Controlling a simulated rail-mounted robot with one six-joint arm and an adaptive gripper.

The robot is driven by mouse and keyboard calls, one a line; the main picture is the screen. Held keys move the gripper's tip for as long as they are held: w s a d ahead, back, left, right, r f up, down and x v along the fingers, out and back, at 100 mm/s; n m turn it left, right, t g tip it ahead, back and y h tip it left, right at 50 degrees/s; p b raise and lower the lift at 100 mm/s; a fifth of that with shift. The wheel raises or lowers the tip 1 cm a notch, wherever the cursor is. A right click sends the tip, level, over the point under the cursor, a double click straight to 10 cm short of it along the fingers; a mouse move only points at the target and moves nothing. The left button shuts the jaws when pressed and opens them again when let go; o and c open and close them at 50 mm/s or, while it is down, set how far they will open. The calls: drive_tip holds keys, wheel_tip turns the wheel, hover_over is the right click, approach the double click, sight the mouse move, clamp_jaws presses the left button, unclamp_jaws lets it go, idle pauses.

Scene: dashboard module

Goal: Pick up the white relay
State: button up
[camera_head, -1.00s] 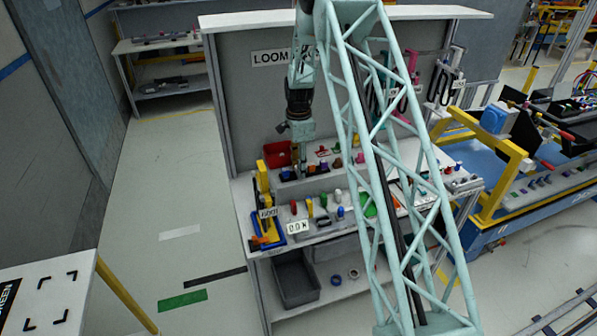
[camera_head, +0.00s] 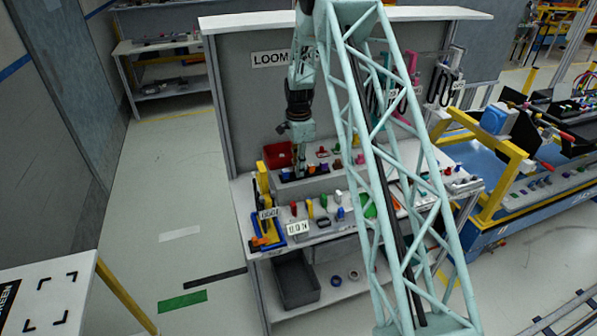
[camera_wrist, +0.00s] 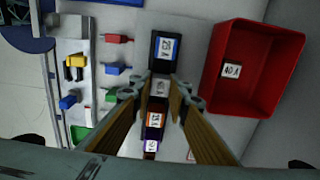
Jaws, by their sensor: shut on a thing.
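The white relay (camera_wrist: 159,88) shows in the wrist view as a pale block in a row with other relays, between a blue-labelled one (camera_wrist: 165,50) and an orange-labelled one (camera_wrist: 154,119). My gripper (camera_wrist: 161,82) is shut on the white relay, with one finger on each side. In the head view my gripper (camera_head: 299,168) points down at the rear raised step of the workbench. The relay is too small and hidden to make out there. Whether it still touches its seat cannot be told.
A red bin (camera_wrist: 252,72) labelled 40 A stands close on the right in the wrist view. Small coloured connectors, among them a red one (camera_wrist: 118,38), lie to the left. A yellow and blue fixture (camera_head: 266,205) stands at the bench's left end.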

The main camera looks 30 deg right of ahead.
drive_tip(key=shift+r, duration=0.1)
drive_tip(key=shift+r, duration=1.7)
drive_tip(key=s+a+r+b, duration=0.1)
drive_tip(key=s+a, duration=0.3)
drive_tip(key=s, duration=1.1)
drive_tip(key=shift+s+a+r, duration=0.15)
drive_tip(key=shift+a+r, duration=0.05)
